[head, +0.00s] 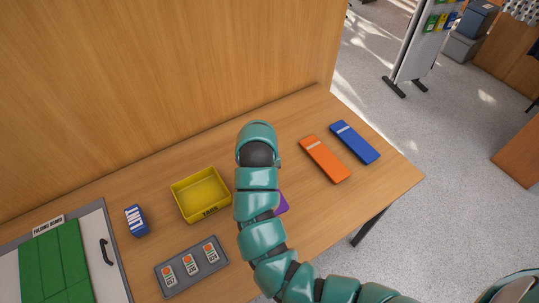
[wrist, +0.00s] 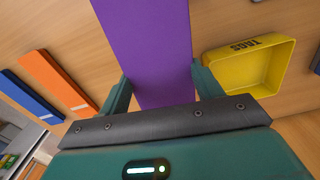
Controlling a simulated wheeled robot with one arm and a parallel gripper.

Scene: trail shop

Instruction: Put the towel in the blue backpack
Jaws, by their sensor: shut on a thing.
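A flat purple slab (wrist: 146,45), possibly a folded towel, sits between the two fingers of my gripper (wrist: 163,84) in the wrist view. The gripper is shut on it. In the head view my arm covers the gripper, and only a corner of the purple slab (head: 281,204) shows. The slab is over the table, and I cannot tell whether it touches the top. A green folded cloth (head: 55,262) lies on the board at the left. I see no blue backpack in either view.
On the wooden table (head: 300,225) are an orange slab (head: 325,158), a blue slab (head: 355,142), a yellow TAGS bin (head: 201,194), a small blue-white box (head: 136,220), a grey tray (head: 191,267) with tags, and a folding board (head: 106,252). A wooden panel (head: 150,80) stands behind.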

